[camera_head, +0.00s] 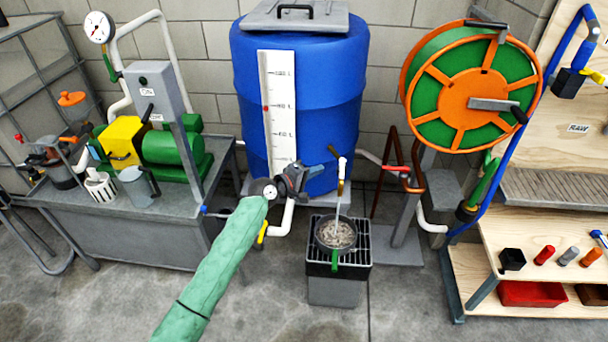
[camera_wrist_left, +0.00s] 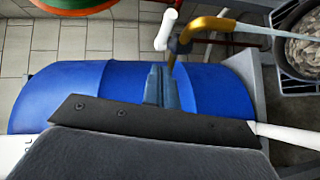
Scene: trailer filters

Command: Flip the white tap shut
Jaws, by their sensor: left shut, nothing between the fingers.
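The white tap is a brass spout with a white lever (camera_head: 342,166) in front of the blue barrel. The lever stands upright in the head view. The lever (camera_wrist_left: 166,28) and the brass spout (camera_wrist_left: 205,24) also show in the left wrist view. A pale stream of water (camera_head: 337,210) runs from the spout into a dark round pan (camera_head: 336,247). My left gripper (camera_head: 322,169) is shut and empty, just left of the tap. In the left wrist view its fingertips (camera_wrist_left: 160,70) are close to the lever, with contact unclear. My right gripper is not in view.
The blue barrel (camera_head: 345,80) stands behind the tap. The pan rests on a grated stand (camera_head: 360,254). A hose reel (camera_head: 470,90) and wooden shelves (camera_head: 540,235) are at right. A pump bench (camera_head: 120,240) is at left. The floor in front is clear.

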